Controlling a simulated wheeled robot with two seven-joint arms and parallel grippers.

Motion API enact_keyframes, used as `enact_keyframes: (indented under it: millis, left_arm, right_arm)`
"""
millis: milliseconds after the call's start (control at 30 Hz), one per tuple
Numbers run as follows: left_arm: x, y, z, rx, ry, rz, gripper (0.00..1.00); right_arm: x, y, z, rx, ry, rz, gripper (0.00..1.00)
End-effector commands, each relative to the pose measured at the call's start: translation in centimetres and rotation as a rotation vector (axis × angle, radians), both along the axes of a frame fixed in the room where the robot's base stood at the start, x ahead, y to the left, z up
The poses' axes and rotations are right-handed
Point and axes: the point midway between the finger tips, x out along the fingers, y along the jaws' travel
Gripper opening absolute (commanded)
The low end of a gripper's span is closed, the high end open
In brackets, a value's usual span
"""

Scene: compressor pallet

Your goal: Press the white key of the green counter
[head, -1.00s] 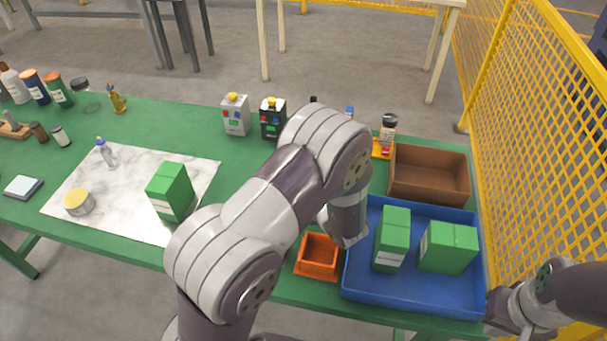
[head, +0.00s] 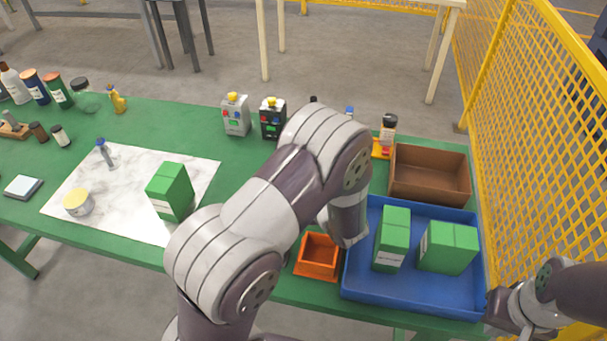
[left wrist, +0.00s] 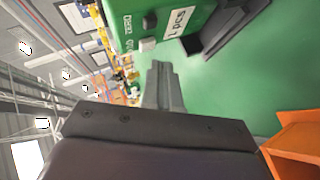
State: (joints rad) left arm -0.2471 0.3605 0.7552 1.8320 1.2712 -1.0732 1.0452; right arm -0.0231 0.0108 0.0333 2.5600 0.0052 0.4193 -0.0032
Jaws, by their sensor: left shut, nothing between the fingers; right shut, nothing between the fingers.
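The green counter (left wrist: 189,12) shows at the top of the left wrist view, with a "ZERO" label and a "1 pcs" label. Its white key (left wrist: 147,44) sits on the near face, below a dark key (left wrist: 149,21). My left gripper (left wrist: 160,68) is shut and empty, its fingertips just below the white key in the picture; I cannot tell whether they touch. In the head view my left arm hides this gripper, and I cannot make out the counter. My right gripper (head: 494,308) is shut and empty beside the blue tray's right front corner.
A blue tray (head: 410,298) holds two green boxes. An orange bin (head: 318,257) stands left of it, a brown box (head: 430,175) behind. Another green box (head: 172,192) stands on the marble mat (head: 120,215). Two small devices (head: 236,115) stand at the back. A yellow fence (head: 545,130) bounds the right.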

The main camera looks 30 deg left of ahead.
Motion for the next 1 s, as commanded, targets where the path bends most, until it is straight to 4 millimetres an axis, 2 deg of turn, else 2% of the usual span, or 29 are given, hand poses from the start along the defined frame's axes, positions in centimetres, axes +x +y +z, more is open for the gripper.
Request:
enact_keyframes:
  millis: [1000]
  left_arm:
    - [0.85, 0.20, 0.02, 0.000, 0.000, 0.000, 0.00]
  right_arm:
    - [0.00, 0.00, -0.13, 0.000, 0.000, 0.000, 0.00]
